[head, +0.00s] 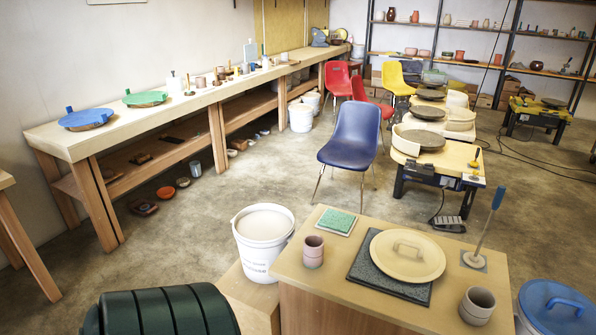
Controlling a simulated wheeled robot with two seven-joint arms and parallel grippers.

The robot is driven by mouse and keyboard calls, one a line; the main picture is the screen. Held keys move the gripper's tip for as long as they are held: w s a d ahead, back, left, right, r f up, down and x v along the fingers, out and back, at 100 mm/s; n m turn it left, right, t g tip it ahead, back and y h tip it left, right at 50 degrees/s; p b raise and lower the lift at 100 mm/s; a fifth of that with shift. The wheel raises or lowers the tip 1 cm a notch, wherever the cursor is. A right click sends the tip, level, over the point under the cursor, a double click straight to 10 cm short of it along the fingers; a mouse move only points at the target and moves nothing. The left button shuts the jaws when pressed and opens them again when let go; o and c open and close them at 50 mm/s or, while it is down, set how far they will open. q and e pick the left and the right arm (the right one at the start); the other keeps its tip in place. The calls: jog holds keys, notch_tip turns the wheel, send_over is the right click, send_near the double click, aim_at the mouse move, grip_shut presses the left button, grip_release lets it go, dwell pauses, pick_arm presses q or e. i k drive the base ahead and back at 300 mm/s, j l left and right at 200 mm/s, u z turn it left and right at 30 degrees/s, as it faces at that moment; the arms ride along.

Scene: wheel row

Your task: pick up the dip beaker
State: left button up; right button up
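Two small cups that could be the dip beaker stand upright on the wooden cabinet top (345,287). One is a pinkish-mauve cup (313,251) near the left edge of the top. The other is a grey-brown cup (477,305) at the front right corner. I cannot tell which of them is the dip beaker. Neither of my grippers is in view.
Between the cups, a round beige lid (407,256) with a handle lies on a dark slab (388,284). A green pad (336,221) lies behind, and a blue-handled tool (488,227) stands at right. A white bucket (262,262) and blue-lidded bin (557,308) flank the cabinet.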

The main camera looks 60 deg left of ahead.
aim_at(313, 244)
jog(key=u, duration=1.75)
